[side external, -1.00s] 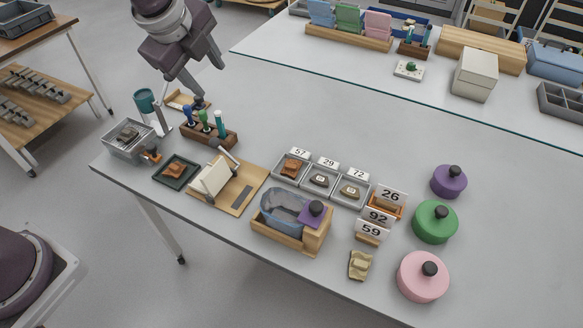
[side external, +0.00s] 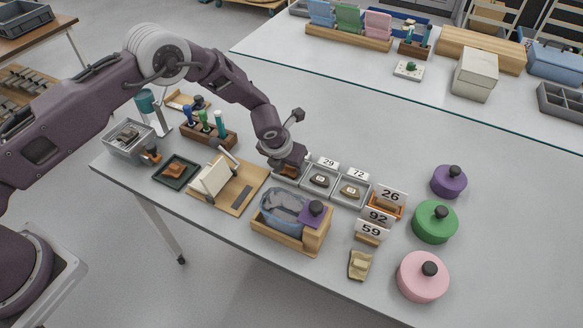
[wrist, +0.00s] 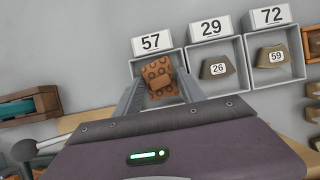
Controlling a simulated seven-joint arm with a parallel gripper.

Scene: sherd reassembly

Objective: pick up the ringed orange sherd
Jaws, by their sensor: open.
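The ringed orange sherd (wrist: 161,84) lies in the tray labelled 57 (wrist: 169,57), seen in the wrist view. It has dark ring marks on its face. My gripper (wrist: 160,76) is open, with one finger on each side of the sherd in that view. I cannot tell whether the fingers touch it or how high they are above the tray floor. In the side view my gripper (side external: 287,168) is down at the tray row and hides this sherd and most of its tray.
Trays labelled 29 (wrist: 216,62) and 72 (wrist: 275,50) stand right beside it, each with a numbered sherd. A wooden stand with a blue bowl (side external: 285,208) is just in front. Another orange sherd (side external: 176,170) lies in a dark tray at left. Lidded pots stand right.

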